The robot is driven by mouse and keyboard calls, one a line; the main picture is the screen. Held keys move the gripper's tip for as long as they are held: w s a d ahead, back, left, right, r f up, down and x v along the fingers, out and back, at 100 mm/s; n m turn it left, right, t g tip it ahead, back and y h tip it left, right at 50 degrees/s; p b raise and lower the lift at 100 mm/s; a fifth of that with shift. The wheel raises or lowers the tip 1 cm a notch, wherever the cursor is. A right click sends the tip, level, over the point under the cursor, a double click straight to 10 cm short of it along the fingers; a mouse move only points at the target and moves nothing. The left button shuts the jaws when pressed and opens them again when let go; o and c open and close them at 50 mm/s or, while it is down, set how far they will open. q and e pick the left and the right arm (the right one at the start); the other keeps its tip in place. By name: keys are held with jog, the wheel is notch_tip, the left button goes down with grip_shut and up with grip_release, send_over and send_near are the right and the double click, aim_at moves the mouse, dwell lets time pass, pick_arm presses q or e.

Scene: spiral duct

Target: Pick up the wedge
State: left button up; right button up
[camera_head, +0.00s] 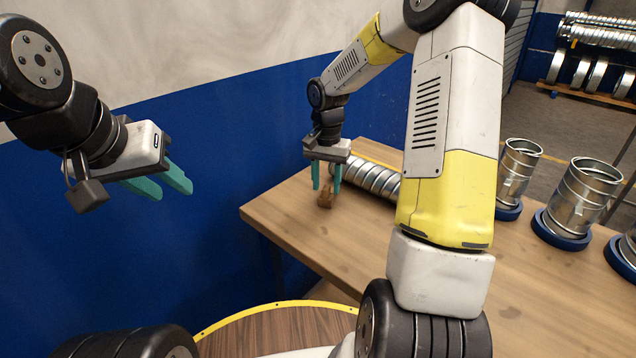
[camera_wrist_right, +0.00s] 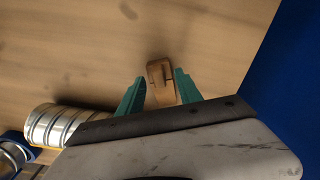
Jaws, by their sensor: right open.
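The wedge (camera_head: 325,198) is a small brown wooden block on the wooden table, near its left end. It also shows in the right wrist view (camera_wrist_right: 160,82), between the fingertips. My right gripper (camera_head: 327,186) points down over the wedge, with its teal fingers open on either side of it; the fingers also show in the right wrist view (camera_wrist_right: 158,90). I cannot tell whether they touch it. My left gripper (camera_head: 170,188) is open and empty, in the air at the left in front of the blue wall.
A spiral duct (camera_head: 372,178) lies on the wooden table (camera_head: 330,250) just right of the wedge. Several upright metal duct pieces (camera_head: 580,190) stand in blue rings further right. The blue wall (camera_head: 230,140) is close behind the table's left end. The table's near left part is clear.

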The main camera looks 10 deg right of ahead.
jog(key=shift+f, duration=0.8)
grip_shut()
jog(key=shift+r, duration=0.15)
